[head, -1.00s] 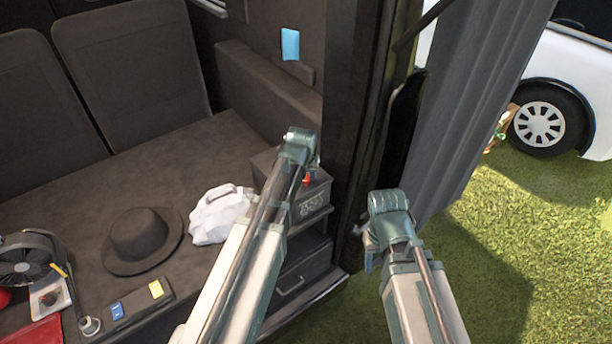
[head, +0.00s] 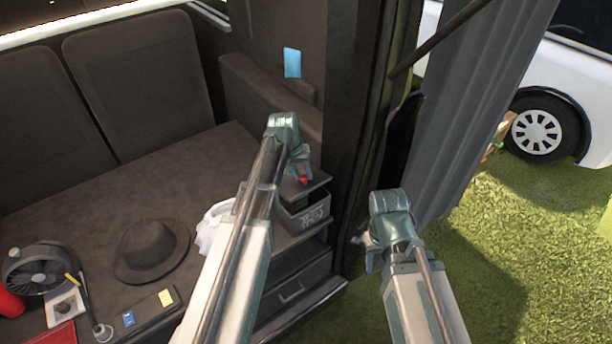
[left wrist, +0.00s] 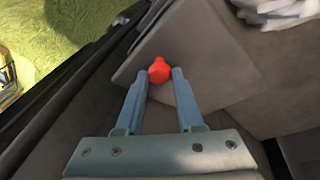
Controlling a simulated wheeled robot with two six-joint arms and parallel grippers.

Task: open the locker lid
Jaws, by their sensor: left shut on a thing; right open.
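The locker (head: 315,216) is a small grey box with a pale emblem on its front, at the right end of the bench. Its dark lid (head: 320,180) has a red knob (head: 304,181), also in the left wrist view (left wrist: 160,70). My left gripper (head: 303,174) is shut on the red knob, with one finger on each side of it (left wrist: 160,72). The lid appears slightly raised, with a dark gap above the box front; the arm hides its far part. My right gripper (head: 371,256) is open and empty, outside the doorway to the right.
A white cloth (head: 213,222), a dark hat (head: 152,250) and a fan (head: 38,268) lie on the bench to the left. A drawer (head: 292,289) is below the locker. The door post and a grey curtain (head: 460,100) stand close to the right.

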